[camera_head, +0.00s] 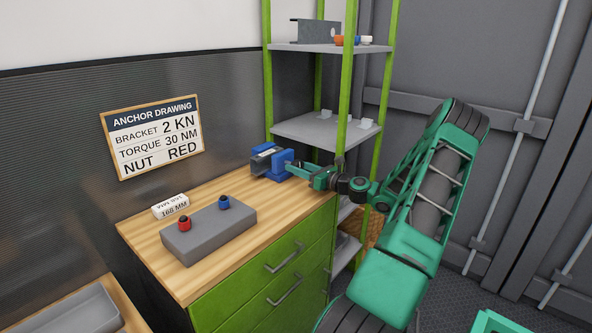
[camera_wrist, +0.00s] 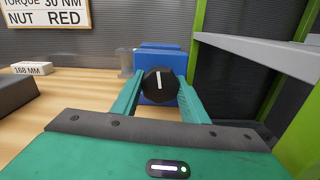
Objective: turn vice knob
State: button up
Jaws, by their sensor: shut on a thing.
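The blue vice (camera_head: 272,162) stands at the back right corner of the wooden workbench. In the wrist view the blue vice body (camera_wrist: 161,62) is straight ahead. Its black round knob (camera_wrist: 158,84) faces me, with a white line on it that is close to upright. My gripper (camera_wrist: 158,92) has one green finger on each side of the knob and is shut on it. In the head view my gripper (camera_head: 297,171) reaches the vice from the right, and the knob is hidden there.
A grey block (camera_head: 208,234) with a red and a blue knob-like part lies on the workbench (camera_head: 150,240). A white block marked 168 MM (camera_head: 170,206) lies behind it. A green-posted shelf rack (camera_head: 344,90) stands close to the right of the vice.

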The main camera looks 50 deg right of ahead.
jog(key=shift+n, duration=0.3)
jog(key=shift+r+n, duration=0.1)
jog(key=shift+n, duration=2.5)
jog(key=o, duration=1.1)
jog(key=shift+w, duration=0.1)
jog(key=shift+c, duration=0.2)
jog(key=s, duration=1)
jog(key=shift+s+d, duration=0.4)
